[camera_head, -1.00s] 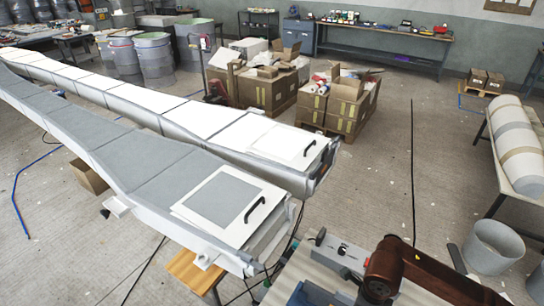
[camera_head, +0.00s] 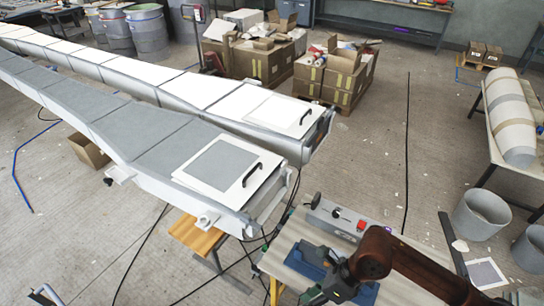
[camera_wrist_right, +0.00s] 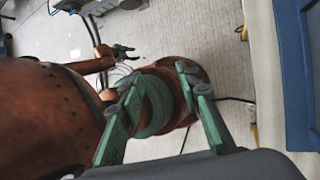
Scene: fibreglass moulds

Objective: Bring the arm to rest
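My right arm (camera_head: 420,268), reddish brown, comes in at the lower right of the head view.
Two long moulds, one grey (camera_head: 150,148) and one white (camera_head: 205,88), run from the upper left to the centre. The bench carries a grey control box (camera_head: 338,215). A grey bucket (camera_head: 480,214) stands at the right. Floor is clear between the cartons (camera_head: 335,82) and bench.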

